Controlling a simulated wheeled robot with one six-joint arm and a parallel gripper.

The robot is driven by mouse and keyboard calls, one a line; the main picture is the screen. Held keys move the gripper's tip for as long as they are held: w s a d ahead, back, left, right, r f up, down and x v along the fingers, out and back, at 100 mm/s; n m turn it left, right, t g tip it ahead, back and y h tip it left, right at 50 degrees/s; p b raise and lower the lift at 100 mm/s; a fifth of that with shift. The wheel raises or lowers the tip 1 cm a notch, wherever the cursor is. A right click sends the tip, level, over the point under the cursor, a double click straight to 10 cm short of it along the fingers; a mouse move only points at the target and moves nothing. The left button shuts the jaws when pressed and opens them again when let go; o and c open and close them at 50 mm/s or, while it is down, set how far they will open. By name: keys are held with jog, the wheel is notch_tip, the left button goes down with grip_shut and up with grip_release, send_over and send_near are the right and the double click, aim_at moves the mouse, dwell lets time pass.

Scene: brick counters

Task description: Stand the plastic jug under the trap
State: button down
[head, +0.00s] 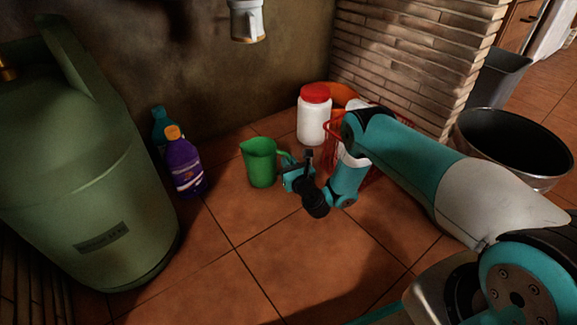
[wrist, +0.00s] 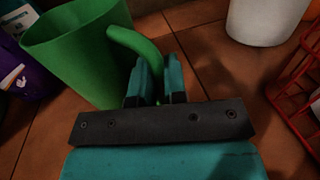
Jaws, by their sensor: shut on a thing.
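The green plastic jug (head: 260,163) stands upright on the tiled floor, or very close above it; I cannot tell which. Its handle faces my gripper (head: 288,168). In the wrist view the jug (wrist: 75,50) fills the upper left, and my gripper (wrist: 154,82) is shut on its handle. The trap (head: 247,20) is a white fitting at the top of the head view, high on the back wall. The jug is below it in the picture. The trap is not in the wrist view.
A purple bottle (head: 185,163) and a teal bottle (head: 160,126) stand left of the jug, beside a large green gas cylinder (head: 85,170). A white jar with a red lid (head: 314,118) and a red wire basket (head: 380,165) stand right. The floor in front is clear.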

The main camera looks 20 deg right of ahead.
jog(key=shift+f, duration=0.15)
jog(key=c, duration=1.2)
grip_release()
jog(key=shift+o, duration=0.2)
